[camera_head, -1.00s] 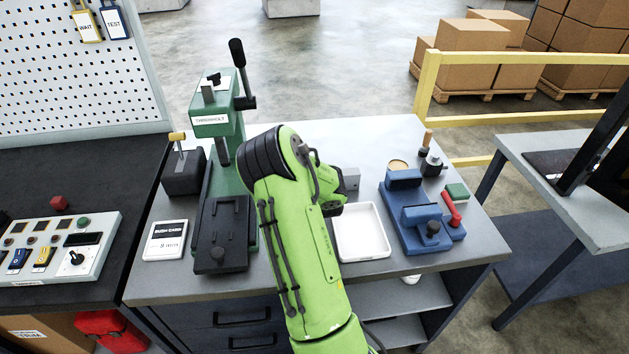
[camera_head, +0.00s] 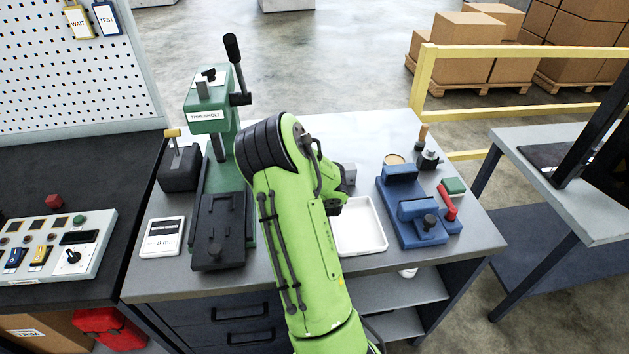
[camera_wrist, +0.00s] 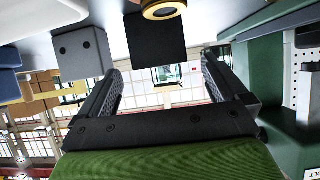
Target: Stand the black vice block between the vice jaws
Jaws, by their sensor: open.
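The blue vice (camera_head: 398,222) stands on the right part of the grey bench; its two jaws are apart, with nothing visible between them. The black vice block (camera_wrist: 155,40) shows in the wrist view, ahead of and between my fingertips; it looks apart from them. In the head view my arm hides it. My gripper (camera_wrist: 160,74) is open and empty, its fingers on either side of the view.
A grey block with two holes (camera_wrist: 82,53) stands beside the black block. A brass-coloured ring (camera_wrist: 162,9) is close by. A white tray (camera_head: 360,228) lies between my arm and the vice. The green press (camera_head: 212,118) stands left of my arm.

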